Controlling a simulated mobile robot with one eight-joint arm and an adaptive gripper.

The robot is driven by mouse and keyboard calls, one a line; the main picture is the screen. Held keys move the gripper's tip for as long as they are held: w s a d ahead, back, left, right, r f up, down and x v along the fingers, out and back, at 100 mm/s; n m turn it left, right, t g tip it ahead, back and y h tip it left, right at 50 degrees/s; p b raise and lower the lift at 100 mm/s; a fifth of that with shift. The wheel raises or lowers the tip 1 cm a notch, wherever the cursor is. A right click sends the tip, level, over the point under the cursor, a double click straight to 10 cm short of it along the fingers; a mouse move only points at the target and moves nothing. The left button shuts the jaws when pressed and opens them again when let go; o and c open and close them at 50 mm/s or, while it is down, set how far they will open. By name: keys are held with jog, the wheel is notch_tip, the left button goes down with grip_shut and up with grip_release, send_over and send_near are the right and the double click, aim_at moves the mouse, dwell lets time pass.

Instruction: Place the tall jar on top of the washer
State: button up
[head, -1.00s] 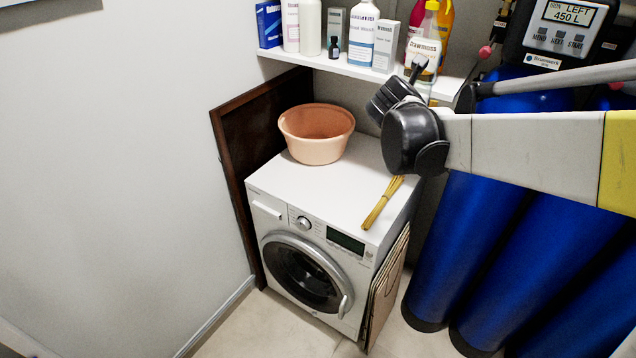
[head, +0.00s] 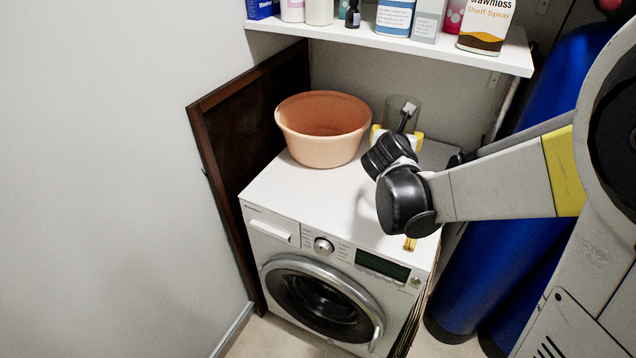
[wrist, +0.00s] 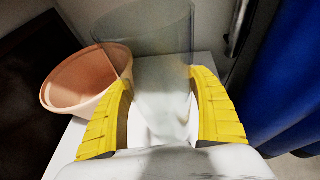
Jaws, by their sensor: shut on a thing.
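The tall jar (head: 402,108) is clear, greyish glass. My gripper (head: 397,136) has its yellow fingers closed around it, over the back right part of the white washer (head: 272,188). In the wrist view the jar (wrist: 150,32) stands up between the two fingers of my gripper (wrist: 160,82), and the washer top shows pale through the glass. The jar looks roughly upright. My wrist hides its lower part in the head view, so I cannot tell whether its base touches the washer.
An orange bowl (head: 322,125) sits on the washer's back left, close to the jar. The end of a yellow stick bundle (head: 409,243) shows below my wrist. A shelf (head: 440,50) with bottles hangs above. Blue tanks (head: 480,270) stand right. The washer's front left top is clear.

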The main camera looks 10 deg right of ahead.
jog(key=w+a+f+b, duration=0.2)
jog(key=a+f+b, duration=0.5)
jog(key=a+f, duration=0.3)
jog(key=shift+a+f, duration=0.35)
jog(key=shift+a, duration=0.1)
jog(key=shift+f, duration=0.1)
jog(key=o, duration=1.4)
jog(key=shift+o, duration=0.2)
